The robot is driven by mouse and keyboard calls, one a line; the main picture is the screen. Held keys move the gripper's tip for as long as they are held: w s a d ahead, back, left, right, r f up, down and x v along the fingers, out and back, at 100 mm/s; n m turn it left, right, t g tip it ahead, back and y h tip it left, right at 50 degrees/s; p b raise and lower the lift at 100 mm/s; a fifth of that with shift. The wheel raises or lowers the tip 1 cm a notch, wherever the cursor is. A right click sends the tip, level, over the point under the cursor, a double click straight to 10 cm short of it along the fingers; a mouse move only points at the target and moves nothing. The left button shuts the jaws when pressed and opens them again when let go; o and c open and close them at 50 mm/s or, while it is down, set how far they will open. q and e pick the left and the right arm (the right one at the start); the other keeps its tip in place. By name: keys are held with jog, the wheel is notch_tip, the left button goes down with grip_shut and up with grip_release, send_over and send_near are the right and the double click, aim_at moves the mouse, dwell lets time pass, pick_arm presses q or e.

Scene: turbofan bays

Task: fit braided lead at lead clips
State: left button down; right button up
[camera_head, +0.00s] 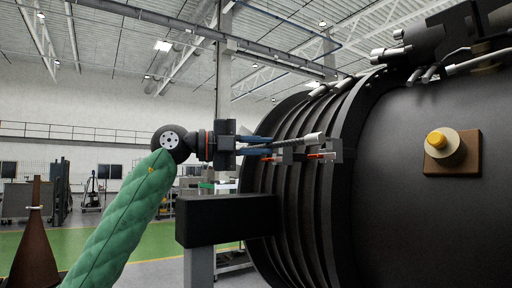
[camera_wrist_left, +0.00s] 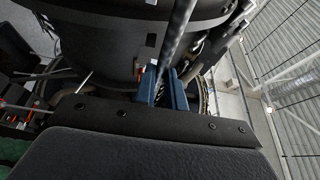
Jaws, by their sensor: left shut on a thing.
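My left gripper (camera_head: 268,146) comes in from the left with its two blue fingers pointing at the ribbed dark engine casing. It is shut on the braided lead (camera_head: 290,143), a thin grey length with a pale thicker end (camera_head: 313,139) pointing right. In the left wrist view the braided lead (camera_wrist_left: 178,38) runs up from between the blue fingers (camera_wrist_left: 164,85). Small dark lead clips (camera_head: 336,150) with orange-red parts sit at the casing, just below and beside the lead's pale end. I cannot tell whether the lead touches them. My right gripper is not in view.
The large dark engine casing (camera_head: 420,220) fills the right side, with pipes along its top and a yellow-capped fitting (camera_head: 437,140) on a brown plate. A black beam on a grey post (camera_head: 225,218) stands below my gripper. A brown cone (camera_head: 33,240) stands far left.

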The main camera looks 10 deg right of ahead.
pick_arm(q)
jog(key=shift+w+d, duration=0.2)
jog(key=shift+d, duration=0.75)
jog(key=shift+w+d, duration=0.15)
jog(key=shift+d, duration=0.1)
jog(key=shift+w+d, duration=0.25)
jog(key=shift+d, duration=0.55)
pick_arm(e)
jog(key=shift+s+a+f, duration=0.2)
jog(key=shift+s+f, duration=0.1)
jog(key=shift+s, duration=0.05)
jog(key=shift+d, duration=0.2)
